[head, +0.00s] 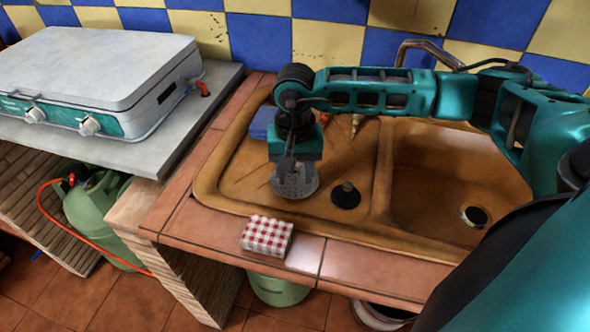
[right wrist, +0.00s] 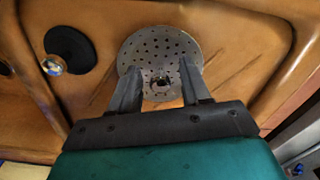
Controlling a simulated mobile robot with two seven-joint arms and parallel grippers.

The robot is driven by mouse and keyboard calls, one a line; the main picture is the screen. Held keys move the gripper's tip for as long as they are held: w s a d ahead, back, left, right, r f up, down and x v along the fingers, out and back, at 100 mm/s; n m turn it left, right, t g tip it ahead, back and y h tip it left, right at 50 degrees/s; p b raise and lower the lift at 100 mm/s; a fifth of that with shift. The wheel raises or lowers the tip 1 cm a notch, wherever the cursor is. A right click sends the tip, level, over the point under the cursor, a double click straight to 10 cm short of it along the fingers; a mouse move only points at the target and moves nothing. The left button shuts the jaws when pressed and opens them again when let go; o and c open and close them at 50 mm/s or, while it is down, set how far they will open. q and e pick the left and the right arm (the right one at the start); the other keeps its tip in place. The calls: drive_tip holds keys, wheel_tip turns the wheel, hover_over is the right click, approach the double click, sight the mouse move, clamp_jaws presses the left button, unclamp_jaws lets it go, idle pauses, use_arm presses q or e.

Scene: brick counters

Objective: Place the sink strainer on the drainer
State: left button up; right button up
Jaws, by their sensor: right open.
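The sink strainer (head: 298,187), a round grey metal disc with small holes, lies flat on the drainer (head: 228,178), the brown ridged left part of the sink unit. It also shows in the right wrist view (right wrist: 150,45) with a small knob at its middle. My right gripper (head: 288,168) points down just above the strainer. In the right wrist view its open fingers (right wrist: 159,66) stand on either side of the knob, with a gap showing between them. Whether a finger touches the disc cannot be told. My left gripper is not in view.
A black plug (head: 346,195) lies right of the strainer. A blue sponge (head: 262,122) is behind it. A red-checked box (head: 267,236) stands on the front tiles. The sink bowl (head: 430,180) and faucet (head: 418,46) are right; a stove (head: 95,75) is left.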

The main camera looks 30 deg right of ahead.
wheel_tip(320, 180, up, 12)
drive_tip(key=shift+r, duration=0.15)
idle(0.5)
drive_tip(key=shift+a, duration=0.1)
idle(0.4)
